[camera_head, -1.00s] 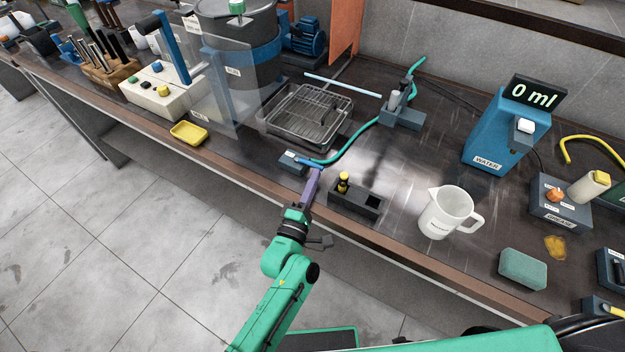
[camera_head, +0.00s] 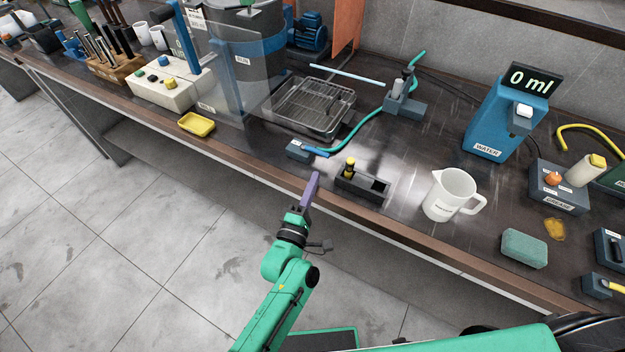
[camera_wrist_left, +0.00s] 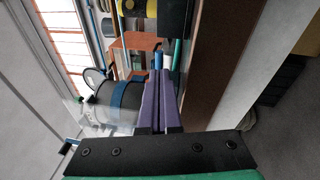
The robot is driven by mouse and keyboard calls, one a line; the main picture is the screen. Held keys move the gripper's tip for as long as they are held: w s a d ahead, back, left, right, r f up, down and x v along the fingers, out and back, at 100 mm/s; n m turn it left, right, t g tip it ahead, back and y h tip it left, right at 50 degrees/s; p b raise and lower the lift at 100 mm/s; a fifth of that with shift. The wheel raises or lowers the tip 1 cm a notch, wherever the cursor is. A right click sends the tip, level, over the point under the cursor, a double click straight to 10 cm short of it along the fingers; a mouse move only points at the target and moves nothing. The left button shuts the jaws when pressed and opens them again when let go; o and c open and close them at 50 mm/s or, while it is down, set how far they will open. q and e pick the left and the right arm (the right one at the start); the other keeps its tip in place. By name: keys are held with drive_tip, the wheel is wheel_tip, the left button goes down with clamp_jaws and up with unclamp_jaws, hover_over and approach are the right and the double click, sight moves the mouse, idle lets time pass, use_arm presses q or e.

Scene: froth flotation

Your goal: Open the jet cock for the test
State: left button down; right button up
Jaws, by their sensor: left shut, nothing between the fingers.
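A teal hose (camera_head: 357,129) runs across the bench from a dark upright fitting (camera_head: 402,102) to a blue nozzle end (camera_head: 316,152). That end lies at a small blue-grey block (camera_head: 298,151) near the bench's front edge. Which part is the jet cock, and how its handle is set, I cannot tell. My left gripper (camera_head: 315,176) has purple fingers, shut and empty, just in front of the nozzle end with a small gap in the picture. The shut fingers also show in the left wrist view (camera_wrist_left: 159,84). My right gripper is not in view.
A dark holder with a yellow-topped item (camera_head: 349,168) stands just right of my left gripper. A white jug (camera_head: 447,196), green sponge (camera_head: 524,248) and water dispenser (camera_head: 494,125) are farther right. A wire-rack tray (camera_head: 307,108) and clear-walled cell (camera_head: 226,75) lie behind.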

use_arm(q)
drive_tip(key=shift+s+d+f, duration=0.3)
drive_tip(key=shift+s+d, duration=0.05)
drive_tip(key=shift+s, duration=0.25)
drive_tip(key=s+d+b, duration=0.1)
drive_tip(key=s+b, duration=0.1)
drive_tip(key=s, duration=0.5)
drive_tip(key=shift+s+d+f, duration=0.2)
drive_tip(key=shift+d+f, duration=0.15)
drive_tip(key=shift+f, duration=0.05)
drive_tip(key=s+a+f+m+g+y, duration=0.1)
drive_tip(key=s+a+f+m+g, duration=0.25)
drive_tip(key=f, duration=0.65)
drive_tip(key=s+a+f+m+g+y, duration=0.1)
drive_tip(key=s+a+f+m+g, duration=0.2)
drive_tip(key=f, duration=0.7)
drive_tip(key=s+a+f+m+g+y, duration=0.1)
drive_tip(key=a+f+m+g, duration=0.3)
drive_tip(key=f, duration=0.6)
drive_tip(key=s+a+f+m+g+y, duration=0.2)
drive_tip(key=s+a+f, duration=0.4)
drive_tip(key=s+a, duration=0.4)
drive_tip(key=s+a+f+m+g+y, duration=0.3)
drive_tip(key=s+a+f+m+g, duration=0.1)
drive_tip(key=s+a, duration=0.6)
wheel_tip(320, 180, down, 3)
drive_tip(key=shift+a+r+m, duration=0.15)
drive_tip(key=shift+a+m, duration=0.3)
drive_tip(key=shift+a, duration=0.2)
